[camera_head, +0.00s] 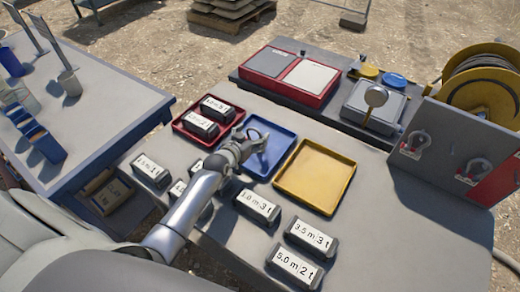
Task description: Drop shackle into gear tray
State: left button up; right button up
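My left gripper (258,142) reaches over the blue tray (281,157) from the lower left. A small grey curved shape shows at its fingertips; I cannot tell whether it is a shackle or part of the fingers. Two grey shackles show on the upright board at the right: one shackle (416,142) is further left, the other shackle (476,170) is nearer the red patch. No tray is marked as the gear tray. A yellow tray (316,205) looks empty, and a red tray (181,128) holds labelled blocks. My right gripper is out of view.
Several dark labelled blocks (309,238) stand on the grey table (375,235) near the trays. A red case (315,82), a scale-like box (375,105) and a yellow hose reel (487,88) lie behind. A blue-edged side table (105,120) stands left.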

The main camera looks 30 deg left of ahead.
pick_arm(q)
jog(key=v, duration=0.5)
jog(key=shift+s, duration=0.2)
jog(key=s, duration=1.1)
jog(key=shift+s, duration=0.35)
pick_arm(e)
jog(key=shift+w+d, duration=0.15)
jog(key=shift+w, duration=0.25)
